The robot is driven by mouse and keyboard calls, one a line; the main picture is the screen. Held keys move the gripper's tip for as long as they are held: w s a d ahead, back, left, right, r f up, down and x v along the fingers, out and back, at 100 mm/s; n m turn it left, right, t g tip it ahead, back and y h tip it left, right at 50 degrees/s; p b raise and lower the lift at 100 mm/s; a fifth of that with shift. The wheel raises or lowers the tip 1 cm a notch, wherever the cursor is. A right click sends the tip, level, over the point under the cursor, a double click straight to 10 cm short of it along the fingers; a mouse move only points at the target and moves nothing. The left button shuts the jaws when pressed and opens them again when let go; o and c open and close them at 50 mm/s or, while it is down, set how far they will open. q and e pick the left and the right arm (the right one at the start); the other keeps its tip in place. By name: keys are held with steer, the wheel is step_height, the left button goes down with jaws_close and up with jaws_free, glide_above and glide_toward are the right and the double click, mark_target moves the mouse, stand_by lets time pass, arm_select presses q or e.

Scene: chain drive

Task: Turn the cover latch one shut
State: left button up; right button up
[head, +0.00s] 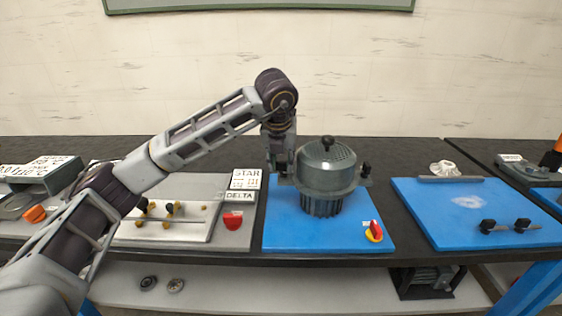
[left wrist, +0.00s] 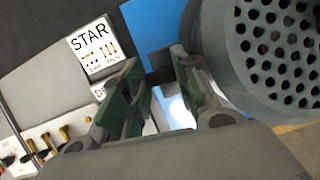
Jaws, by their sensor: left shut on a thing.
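A grey-green motor (head: 323,198) with a rounded cover (head: 326,167) stands upright on a blue board. A black knob tops the cover, and a latch with a black knob (head: 366,169) shows on its right side. My left gripper (head: 281,173) points down at the cover's left side, shut on the latch there; the fingers mostly hide that latch in the head view. In the left wrist view, a dark piece of the latch (left wrist: 160,76) shows between the finger pads (left wrist: 154,88), beside the cover's perforated top (left wrist: 280,50). My right gripper is not in view.
The blue board (head: 290,235) carries a red and yellow rotary switch (head: 374,231). STAR (head: 246,179) and DELTA (head: 239,196) cards stand left of the motor, by a grey terminal plate (head: 165,228). Another blue board (head: 440,215) lies to the right. A shelf runs below.

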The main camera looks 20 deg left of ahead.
arm_select(q)
steer(key=shift+n, duration=0.5)
steer(key=o, duration=1)
steer(key=shift+y, duration=0.3)
steer(key=shift+v, duration=3.95)
